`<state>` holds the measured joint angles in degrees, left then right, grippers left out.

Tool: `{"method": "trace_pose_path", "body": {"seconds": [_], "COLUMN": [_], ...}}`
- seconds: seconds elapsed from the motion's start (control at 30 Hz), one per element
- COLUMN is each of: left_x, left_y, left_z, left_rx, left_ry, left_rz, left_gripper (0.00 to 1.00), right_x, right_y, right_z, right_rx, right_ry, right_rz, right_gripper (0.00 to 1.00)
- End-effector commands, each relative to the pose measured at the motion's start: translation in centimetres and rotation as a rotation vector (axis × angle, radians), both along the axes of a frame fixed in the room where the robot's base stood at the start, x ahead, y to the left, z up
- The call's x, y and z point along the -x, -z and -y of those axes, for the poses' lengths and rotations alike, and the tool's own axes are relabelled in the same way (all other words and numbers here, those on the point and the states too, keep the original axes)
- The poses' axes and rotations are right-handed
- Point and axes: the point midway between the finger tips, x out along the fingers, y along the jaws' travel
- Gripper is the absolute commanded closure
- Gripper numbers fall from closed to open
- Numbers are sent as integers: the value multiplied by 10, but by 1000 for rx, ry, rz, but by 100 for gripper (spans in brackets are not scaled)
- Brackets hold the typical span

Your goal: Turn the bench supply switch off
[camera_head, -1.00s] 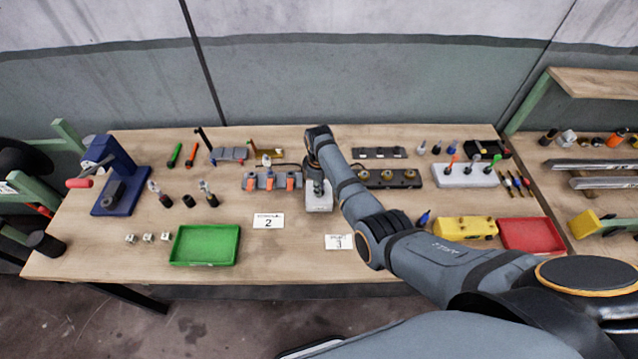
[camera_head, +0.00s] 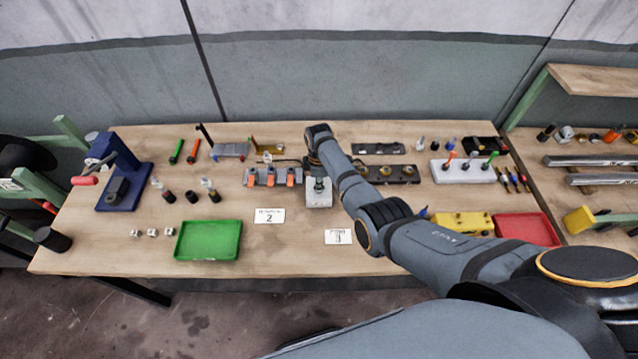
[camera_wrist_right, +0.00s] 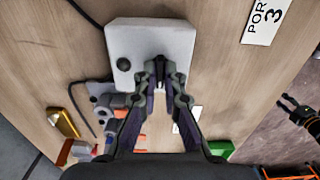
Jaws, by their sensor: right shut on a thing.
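The bench supply (camera_head: 319,198) is a small light grey box near the middle of the table. It also fills the top middle of the right wrist view (camera_wrist_right: 136,38), with a black round knob on its face. My right gripper (camera_head: 318,182) points down onto it. In the right wrist view its fingertips (camera_wrist_right: 160,72) are closed together at the box's edge, on the switch, which they hide. I cannot see which way the switch is set. A small dark two-pronged part (camera_wrist_right: 298,110) at that view's right edge looks like my left gripper; its opening is unclear.
A block with orange switches (camera_head: 273,178) stands just left of the supply, and a dark block with round sockets (camera_head: 392,174) just right. Cards marked 2 (camera_head: 269,216) and 3 (camera_head: 338,237) lie in front. A black cable (camera_wrist_right: 78,98) runs beside the supply.

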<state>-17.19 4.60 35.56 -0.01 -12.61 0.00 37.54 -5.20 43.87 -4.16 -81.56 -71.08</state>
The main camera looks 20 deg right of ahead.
Motion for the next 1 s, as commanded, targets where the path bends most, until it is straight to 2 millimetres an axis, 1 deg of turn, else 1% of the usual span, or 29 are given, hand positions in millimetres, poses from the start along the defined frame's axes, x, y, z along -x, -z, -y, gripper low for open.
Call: {"method": "trace_pose_path", "body": {"seconds": [0.2,0.23,0.4,0.67,0.73,0.77,0.87,1.0], "left_x": [0,0,0,1,1,1,1,1], "left_y": [0,0,0,0,0,0,0,0], "left_z": [0,0,0,0,0,0,0,0], "left_rx": [0,0,0,0,0,0,0,0], "left_ry": [0,0,0,0,0,0,0,0], "left_rz": [0,0,0,-1,-1,-1,-1,-1], "left_gripper": [61,61,61,61,61,61,61,61], "right_x": [-1,-1,0,0,-1,-1,-2,-1], "right_y": [0,0,0,0,-3,-6,-22,-57], "right_z": [0,0,0,0,0,0,0,0], "right_rx": [1,1,0,0,0,0,-1,-1], "right_ry": [-1,-1,0,0,0,0,1,1], "right_rz": [2,2,1,1,2,3,5,5], "right_gripper": [100,90,69,69,69,69,69,69]}}
